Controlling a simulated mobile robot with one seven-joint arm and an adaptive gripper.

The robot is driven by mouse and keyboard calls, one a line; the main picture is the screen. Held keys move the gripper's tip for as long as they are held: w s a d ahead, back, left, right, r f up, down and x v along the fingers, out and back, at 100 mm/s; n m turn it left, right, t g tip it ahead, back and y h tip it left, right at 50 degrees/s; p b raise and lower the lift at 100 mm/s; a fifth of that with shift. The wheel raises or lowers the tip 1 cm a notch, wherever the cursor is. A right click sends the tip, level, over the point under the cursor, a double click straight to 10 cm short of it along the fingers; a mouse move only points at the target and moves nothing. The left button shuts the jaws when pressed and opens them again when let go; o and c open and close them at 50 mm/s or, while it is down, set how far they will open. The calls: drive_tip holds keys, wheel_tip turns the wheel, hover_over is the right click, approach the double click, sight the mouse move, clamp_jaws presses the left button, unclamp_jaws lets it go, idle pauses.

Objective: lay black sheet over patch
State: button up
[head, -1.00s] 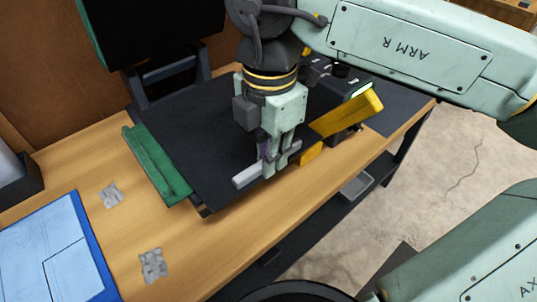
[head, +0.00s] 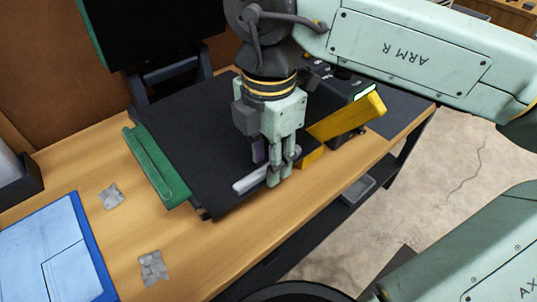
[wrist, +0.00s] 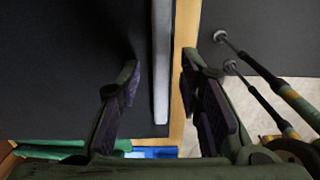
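The black sheet (head: 190,125) lies flat on the wooden bench, its near corner by the front edge. A light grey bar (head: 250,184) lies along the sheet's near edge; it also shows in the wrist view (wrist: 161,70). My gripper (head: 268,172) points down over that edge. In the wrist view its fingers (wrist: 160,90) are apart, one on each side of the bar, with gaps between. Two crumpled-looking grey patches, one farther back (head: 111,196) and one nearer (head: 152,269), lie uncovered on the wood left of the sheet. I cannot tell which one the task means.
A green strip (head: 155,168) lies along the sheet's left side. A blue panel (head: 55,250) lies at far left. A yellow piece (head: 347,117) leans up by a dark device just right of my gripper. Bare wood lies around the patches.

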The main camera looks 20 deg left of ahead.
drive_tip(key=shift+r, duration=0.15)
wheel_tip(320, 180, up, 12)
drive_tip(key=shift+b, duration=0.35)
drive_tip(key=shift+s, duration=0.1)
